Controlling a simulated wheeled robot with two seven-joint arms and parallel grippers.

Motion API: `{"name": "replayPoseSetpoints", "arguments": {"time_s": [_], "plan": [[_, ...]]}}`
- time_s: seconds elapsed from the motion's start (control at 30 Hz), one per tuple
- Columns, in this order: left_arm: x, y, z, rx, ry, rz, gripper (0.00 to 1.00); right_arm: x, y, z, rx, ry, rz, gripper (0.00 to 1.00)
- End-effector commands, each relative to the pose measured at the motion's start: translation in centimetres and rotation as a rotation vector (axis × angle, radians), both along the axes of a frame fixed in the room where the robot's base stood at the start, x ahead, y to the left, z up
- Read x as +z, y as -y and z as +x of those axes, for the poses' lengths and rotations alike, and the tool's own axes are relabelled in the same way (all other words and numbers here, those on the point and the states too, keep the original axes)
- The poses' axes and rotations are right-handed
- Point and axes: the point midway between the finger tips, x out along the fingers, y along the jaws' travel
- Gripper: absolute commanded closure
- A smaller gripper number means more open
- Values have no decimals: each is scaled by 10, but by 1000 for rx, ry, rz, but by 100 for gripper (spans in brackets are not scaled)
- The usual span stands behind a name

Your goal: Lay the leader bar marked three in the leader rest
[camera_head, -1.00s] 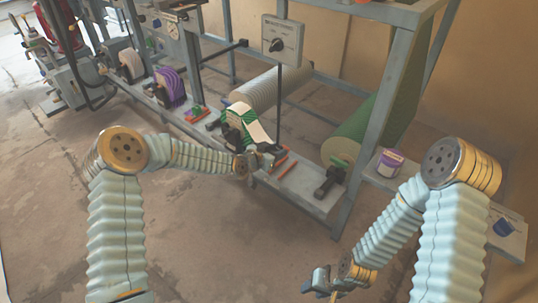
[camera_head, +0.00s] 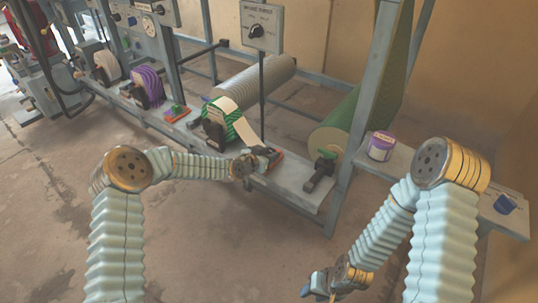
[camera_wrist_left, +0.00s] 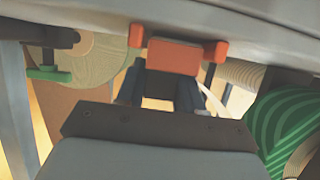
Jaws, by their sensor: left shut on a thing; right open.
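My left gripper (camera_head: 264,157) is low at the front ledge of the machine, by the green-and-white roll (camera_head: 229,119). In the left wrist view its fingers (camera_wrist_left: 160,95) are shut on an orange-red piece (camera_wrist_left: 172,55), seen nearly end-on. No number shows on it, so I cannot tell whether it is the bar marked three. Smaller orange-red parts (camera_wrist_left: 216,51) flank it against the grey ledge; I cannot tell whether these belong to a rest. In the head view only a bit of red (camera_head: 278,154) shows beside the gripper. My right gripper (camera_head: 318,287) is open and empty, low at the front.
A dark clamp with a green top (camera_head: 321,170) stands on the ledge to the right, before the green roll (camera_head: 329,141). A purple-and-white tub (camera_head: 381,146) is on a side shelf. Purple (camera_head: 148,87) and pale rolls stand left. The floor in front is clear.

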Motion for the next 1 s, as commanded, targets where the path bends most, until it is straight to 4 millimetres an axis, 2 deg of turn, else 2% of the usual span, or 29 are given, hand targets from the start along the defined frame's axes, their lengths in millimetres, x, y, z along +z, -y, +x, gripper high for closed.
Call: {"name": "replayPoseSetpoints", "arguments": {"time_s": [0.23,0.27,0.4,0.47,0.8,1.0], "plan": [[1,0,0,0,1,-1,98,0,0,0,-1,0,-1,57],[1,0,0,0,1,-1,62,0,0,0,-1,0,-1,57],[0,0,0,0,1,-1,41,0,0,0,-1,1,0,57],[0,0,0,0,1,-1,34,0,0,0,-1,0,0,57],[2,-3,-3,1,0,0,34,0,0,0,-1,0,0,57],[16,-24,-29,1,0,2,34,1,0,0,-1,-1,-1,57]]}}
